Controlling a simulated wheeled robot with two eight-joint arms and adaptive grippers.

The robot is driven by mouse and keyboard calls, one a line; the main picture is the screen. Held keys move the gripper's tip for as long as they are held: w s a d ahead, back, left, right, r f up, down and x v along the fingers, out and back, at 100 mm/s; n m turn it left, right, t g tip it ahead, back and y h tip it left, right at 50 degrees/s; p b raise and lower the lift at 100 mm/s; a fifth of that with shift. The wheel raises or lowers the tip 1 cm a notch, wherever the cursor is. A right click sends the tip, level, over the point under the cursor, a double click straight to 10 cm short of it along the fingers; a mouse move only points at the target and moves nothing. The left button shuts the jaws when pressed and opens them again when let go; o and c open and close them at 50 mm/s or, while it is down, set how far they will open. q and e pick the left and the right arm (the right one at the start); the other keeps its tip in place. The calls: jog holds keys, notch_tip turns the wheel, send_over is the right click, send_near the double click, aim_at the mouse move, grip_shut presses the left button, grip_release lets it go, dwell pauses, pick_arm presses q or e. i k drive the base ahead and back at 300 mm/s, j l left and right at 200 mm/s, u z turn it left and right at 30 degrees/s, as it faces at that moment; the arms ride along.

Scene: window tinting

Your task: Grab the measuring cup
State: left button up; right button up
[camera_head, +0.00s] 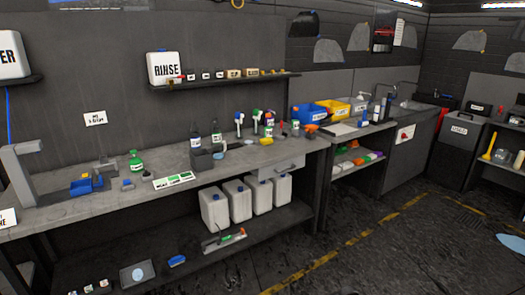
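I cannot clearly single out a measuring cup; the items are small at this distance. A clear rounded vessel (501,157) stands on the shelf unit at the far right. I cannot tell whether either is the cup. Neither of my grippers is in view.
The bench holds a green bottle (136,161), a green and white card (174,180) and several spray bottles. White jugs (215,210) stand on its lower shelf. A wall shelf (225,82) carries a RINSE container (165,67). The dark floor (370,250) is open at the right.

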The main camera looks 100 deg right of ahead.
aim_at(219, 149)
jog(key=z, duration=3.15)
jog(key=i+l, duration=0.25)
jog(key=i, duration=0.25)
jog(key=i+l+u, duration=0.1)
jog(key=i+l, duration=0.15)
jog(key=i, duration=0.2)
jog(key=i+l, duration=0.3)
jog(key=i, duration=0.2)
jog(key=i+l, duration=0.3)
jog(key=i, duration=0.15)
jog(key=u, duration=0.05)
